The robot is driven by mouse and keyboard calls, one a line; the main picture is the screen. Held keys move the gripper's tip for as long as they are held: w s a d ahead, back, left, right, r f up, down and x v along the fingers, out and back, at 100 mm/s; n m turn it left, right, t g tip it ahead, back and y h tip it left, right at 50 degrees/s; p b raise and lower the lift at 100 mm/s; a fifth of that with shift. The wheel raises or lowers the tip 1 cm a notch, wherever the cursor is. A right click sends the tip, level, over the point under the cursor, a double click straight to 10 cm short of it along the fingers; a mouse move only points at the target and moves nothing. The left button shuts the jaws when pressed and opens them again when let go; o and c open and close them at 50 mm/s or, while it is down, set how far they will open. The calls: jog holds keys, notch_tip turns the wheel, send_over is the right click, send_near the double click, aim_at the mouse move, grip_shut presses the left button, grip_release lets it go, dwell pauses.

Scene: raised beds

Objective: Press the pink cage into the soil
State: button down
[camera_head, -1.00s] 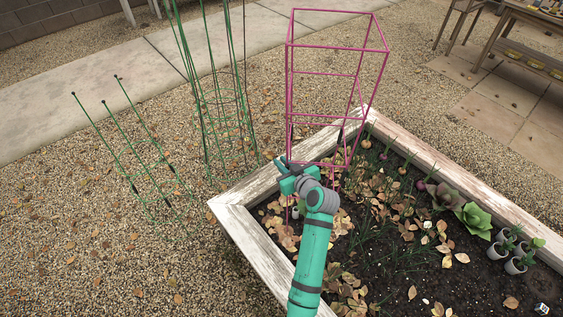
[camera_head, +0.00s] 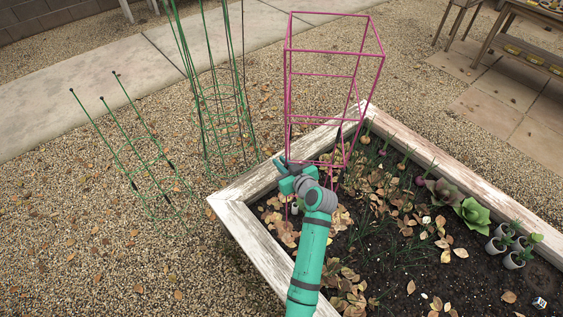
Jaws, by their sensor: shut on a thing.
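The pink cage (camera_head: 287,85) is a tall square wire frame, standing nearly upright at the far-left corner of the raised bed. Its lower part is partly hidden behind my gripper and the leaves, so I cannot tell how deep its legs sit. My gripper (camera_head: 282,163) is shut on the cage at its lower left side. The dark soil (camera_head: 385,275) fills the bed, with dry leaves over much of it near the cage.
The bed's weathered white wooden rim (camera_head: 255,250) runs close to my arm. Green wire cages (camera_head: 205,100) and a green stake trellis (camera_head: 130,155) stand on the gravel at left. Succulents (camera_head: 472,215), small grey pots (camera_head: 514,260) and onions (camera_head: 402,167) occupy the bed's right side.

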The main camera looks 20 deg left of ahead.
jog(key=shift+f, duration=0.45)
jog(key=c, duration=1.7)
grip_release()
jog(key=shift+r, duration=0.15)
jog(key=v, duration=1)
jog(key=shift+s+d+r, duration=0.15)
jog(key=shift+s+d, duration=0.1)
jog(key=shift+s, duration=0.05)
